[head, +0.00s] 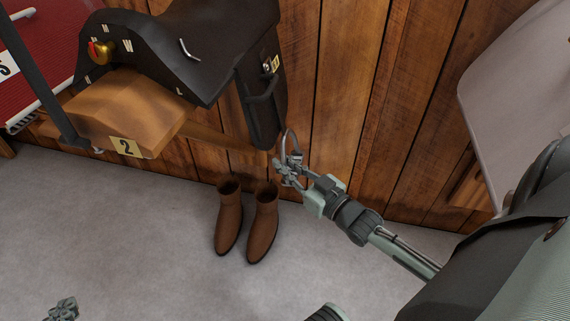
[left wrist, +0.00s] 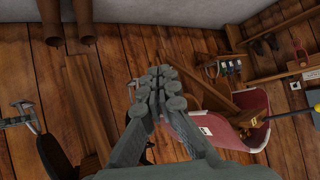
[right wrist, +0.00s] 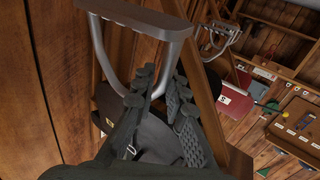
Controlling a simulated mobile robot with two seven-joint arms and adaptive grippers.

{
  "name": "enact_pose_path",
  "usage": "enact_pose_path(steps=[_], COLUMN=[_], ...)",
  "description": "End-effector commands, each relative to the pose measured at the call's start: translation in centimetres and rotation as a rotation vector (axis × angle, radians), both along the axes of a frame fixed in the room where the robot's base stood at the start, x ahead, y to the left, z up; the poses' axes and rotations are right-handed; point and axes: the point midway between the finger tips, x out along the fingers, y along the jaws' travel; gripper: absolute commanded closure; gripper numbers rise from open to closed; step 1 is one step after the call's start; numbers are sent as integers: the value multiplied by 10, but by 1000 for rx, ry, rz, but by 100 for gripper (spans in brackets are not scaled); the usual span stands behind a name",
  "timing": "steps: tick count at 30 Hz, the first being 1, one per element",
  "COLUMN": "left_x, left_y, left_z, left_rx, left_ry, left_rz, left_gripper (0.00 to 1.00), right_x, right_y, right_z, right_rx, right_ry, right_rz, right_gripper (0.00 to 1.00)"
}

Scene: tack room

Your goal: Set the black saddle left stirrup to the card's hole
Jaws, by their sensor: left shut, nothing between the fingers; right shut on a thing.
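The black saddle (head: 205,45) sits on a wooden rack (head: 140,105) in the head view, and it shows partly behind the fingers in the right wrist view (right wrist: 155,140). A black strap (head: 262,97) lies along its near flap; no strap holes can be made out. My right gripper (head: 288,168) is shut on the metal stirrup (head: 292,140), below the flap. The stirrup's flat tread (right wrist: 140,20) points up toward the top of the right wrist view. My left gripper (head: 62,309) is shut and empty, low at the left; its fingertips meet in the left wrist view (left wrist: 162,85).
A yellow card reading 2 (head: 126,147) is on the rack's end. A small pale tag (head: 271,64) on the flap is unreadable. Brown boots (head: 247,221) stand on the floor below. A red pad (head: 35,65) is at upper left. Grey floor (head: 120,230) is clear.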

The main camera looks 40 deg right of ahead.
Motion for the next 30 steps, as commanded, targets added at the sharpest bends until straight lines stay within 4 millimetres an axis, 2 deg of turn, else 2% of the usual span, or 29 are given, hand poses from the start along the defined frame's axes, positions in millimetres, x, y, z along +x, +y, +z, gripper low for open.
enact_pose_path(steps=[8, 11, 20, 24, 30], left_x=[1, 9, 29, 28, 16], left_y=[0, -11, -60, -78, -89], left_z=[-1, 12, 81, 119, 171], left_rx=[-1, -29, -178, -258, -365], left_ry=[-4, -82, -427, -601, -857], left_rz=[0, -21, -106, -139, -167], left_gripper=[100, 100, 100, 100, 100], right_x=[-1, -2, -9, -12, -17], right_y=[1, 0, -6, -8, -12], right_z=[-3, -13, -57, -77, -108], right_rx=[-3, -4, -5, -5, -5], right_ry=[0, 1, 2, 2, 2], right_rz=[3, 2, 2, 3, 4], right_gripper=[100, 100, 100, 100, 100])
